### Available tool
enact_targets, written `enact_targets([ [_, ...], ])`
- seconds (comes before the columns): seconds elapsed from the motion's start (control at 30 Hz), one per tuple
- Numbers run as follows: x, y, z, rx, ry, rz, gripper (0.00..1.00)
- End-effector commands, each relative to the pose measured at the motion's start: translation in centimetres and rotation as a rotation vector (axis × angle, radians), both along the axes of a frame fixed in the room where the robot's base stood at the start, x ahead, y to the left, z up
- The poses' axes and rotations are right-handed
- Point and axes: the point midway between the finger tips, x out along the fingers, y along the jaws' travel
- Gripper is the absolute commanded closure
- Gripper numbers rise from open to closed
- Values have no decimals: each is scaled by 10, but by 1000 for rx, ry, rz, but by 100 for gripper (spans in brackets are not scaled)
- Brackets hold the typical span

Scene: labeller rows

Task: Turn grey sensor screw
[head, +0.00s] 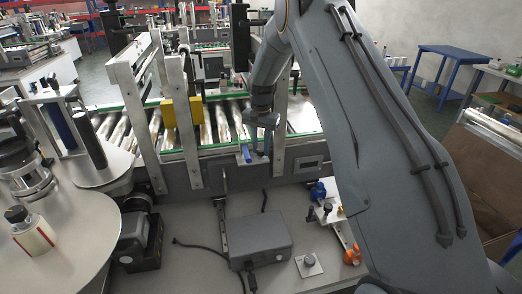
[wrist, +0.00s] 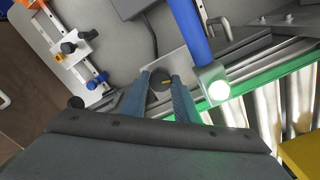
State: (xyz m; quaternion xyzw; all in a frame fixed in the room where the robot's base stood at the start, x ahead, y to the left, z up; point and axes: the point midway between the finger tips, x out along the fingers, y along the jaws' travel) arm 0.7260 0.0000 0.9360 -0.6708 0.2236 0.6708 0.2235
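A dark grey round screw knob (wrist: 160,81) with a small yellow mark shows in the wrist view, on a grey metal plate beside the conveyor. My gripper (wrist: 159,77) has one finger on each side of this knob. The knob fills most of the gap, and I cannot tell whether the fingers press on it. A blue cylindrical sensor (wrist: 188,28) with a bright, lit end stands just right of the fingers. In the head view my gripper (head: 262,152) points down at the conveyor's near edge, next to the blue sensor (head: 246,153). The knob is hidden there.
The roller conveyor (head: 222,122) with green edges runs behind. Yellow blocks (head: 182,111) sit left of my gripper. A grey box (head: 260,241) with cables, a small knob on a plate (head: 309,261) and a rail with blue and orange knobs (wrist: 77,47) lie nearer.

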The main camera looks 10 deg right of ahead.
Motion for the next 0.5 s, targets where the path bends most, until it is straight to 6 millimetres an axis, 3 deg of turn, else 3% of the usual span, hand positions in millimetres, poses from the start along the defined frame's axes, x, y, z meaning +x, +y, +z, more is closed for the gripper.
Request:
enact_targets([
  [0.03, 0, 0, 0, 0, 0, 0, 87],
  [0.1, 0, 0, 0, 0, 0, 0, 99],
  [0.27, 0, 0, 0, 0, 0, -50, 99],
  [0.5, 0, 0, -1, 0, 0, -317, 99],
])
